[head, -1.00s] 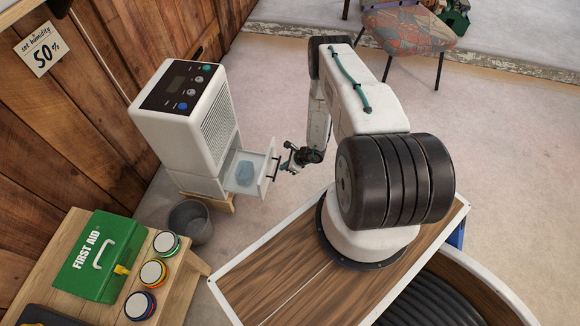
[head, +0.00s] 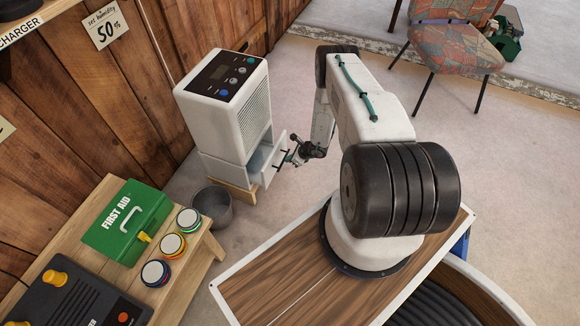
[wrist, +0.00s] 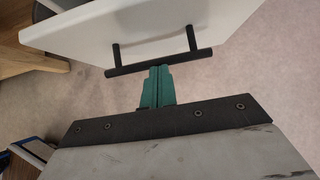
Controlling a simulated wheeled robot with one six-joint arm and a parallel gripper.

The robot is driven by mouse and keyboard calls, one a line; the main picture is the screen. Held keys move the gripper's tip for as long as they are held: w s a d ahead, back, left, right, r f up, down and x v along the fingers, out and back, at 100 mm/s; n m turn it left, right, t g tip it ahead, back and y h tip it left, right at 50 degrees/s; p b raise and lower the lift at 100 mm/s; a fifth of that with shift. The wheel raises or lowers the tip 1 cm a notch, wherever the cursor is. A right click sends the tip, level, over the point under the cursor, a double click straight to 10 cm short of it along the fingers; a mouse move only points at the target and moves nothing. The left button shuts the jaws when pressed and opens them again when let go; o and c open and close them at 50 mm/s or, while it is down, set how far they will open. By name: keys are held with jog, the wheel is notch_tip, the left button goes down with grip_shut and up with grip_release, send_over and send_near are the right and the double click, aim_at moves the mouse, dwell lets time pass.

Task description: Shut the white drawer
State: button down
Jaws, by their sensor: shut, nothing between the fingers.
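The white drawer (head: 270,160) sits at the bottom of a white dehumidifier (head: 228,105) and stands partly open. Its front panel (wrist: 150,32) fills the upper wrist view, with a dark bar handle (wrist: 158,62). My gripper (wrist: 157,72) is shut and empty, its green fingertips at the handle bar; I cannot tell whether they touch it. In the head view my gripper (head: 290,158) is just right of the drawer front. The drawer's inside is mostly hidden.
A grey bucket (head: 213,206) stands below left of the dehumidifier. A wooden bench (head: 190,262) holds a green first aid box (head: 118,222) and several round tins. A patterned chair (head: 455,47) is at the upper right. The floor right of the drawer is clear.

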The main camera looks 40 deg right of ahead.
aim_at(276, 152)
jog(key=w+a, duration=0.1)
jog(key=w, duration=0.1)
jog(key=w+a, duration=0.1)
jog(key=w, duration=0.1)
jog(key=w+a, duration=0.1)
jog(key=w, duration=0.1)
jog(key=shift+w+a, duration=0.15)
jog(key=shift+a, duration=0.15)
jog(key=shift+w+a, duration=0.15)
jog(key=shift+w, duration=0.35)
jog(key=shift+w+a+r, duration=0.1)
jog(key=s+d, duration=0.1)
jog(key=s+r, duration=0.1)
jog(key=s, duration=0.1)
jog(key=s+d, duration=0.1)
jog(key=shift+s+d+r, duration=0.25)
jog(key=shift+d+r, duration=0.05)
jog(key=shift+d, duration=0.05)
jog(key=v, duration=0.8)
jog(key=shift+s+r, duration=0.25)
jog(key=shift+s, duration=0.1)
